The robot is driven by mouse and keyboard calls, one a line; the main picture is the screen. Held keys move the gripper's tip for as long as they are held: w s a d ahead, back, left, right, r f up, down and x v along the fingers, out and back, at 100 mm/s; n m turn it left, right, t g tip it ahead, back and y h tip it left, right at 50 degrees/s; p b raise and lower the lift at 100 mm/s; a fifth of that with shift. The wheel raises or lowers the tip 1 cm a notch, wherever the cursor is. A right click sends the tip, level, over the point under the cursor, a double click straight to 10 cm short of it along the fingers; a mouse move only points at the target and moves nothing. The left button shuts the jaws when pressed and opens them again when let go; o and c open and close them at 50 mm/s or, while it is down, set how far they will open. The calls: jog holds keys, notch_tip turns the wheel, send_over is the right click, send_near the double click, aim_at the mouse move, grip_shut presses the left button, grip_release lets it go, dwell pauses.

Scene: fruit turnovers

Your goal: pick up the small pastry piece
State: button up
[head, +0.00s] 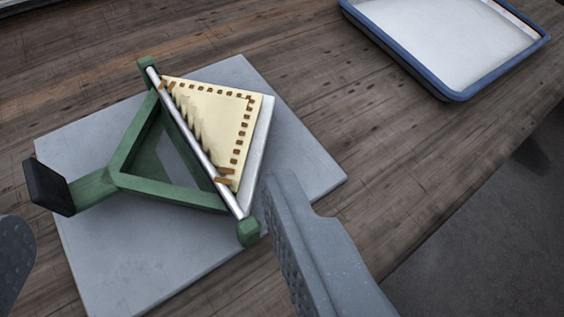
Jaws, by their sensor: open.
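A pale yellow triangular pastry piece (225,112) with brown marks along its edges lies on the light triangular plate of a folding press. The press's green frame (118,160) is swung open to the left, hinged on a silver rod (185,135) that runs along the pastry's left edge. My gripper (150,205) is open and empty. The black handle (48,188) of the frame lies between the fingers, towards the left one.
The press sits on a grey square board (305,165) on a wooden table (330,60). A blue-rimmed white tray (425,82) stands at the upper right. The table's edge runs along the right, with dark floor beyond. The wood between board and tray is clear.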

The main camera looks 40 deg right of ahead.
jog(key=d+f, duration=0.1)
jog(key=f, duration=0.1)
send_near(212, 102)
jog(key=w+f, duration=0.2)
jog(key=w, duration=0.1)
jog(key=shift+w+d+h, duration=0.15)
jog(key=shift+h, duration=0.25)
jog(key=x, duration=0.4)
jog(key=shift+d, duration=0.3)
jog(key=shift+w+d+f, duration=0.15)
jog(key=shift+w+f, duration=0.15)
jog(key=shift+w, duration=0.15)
jog(key=c, duration=1)
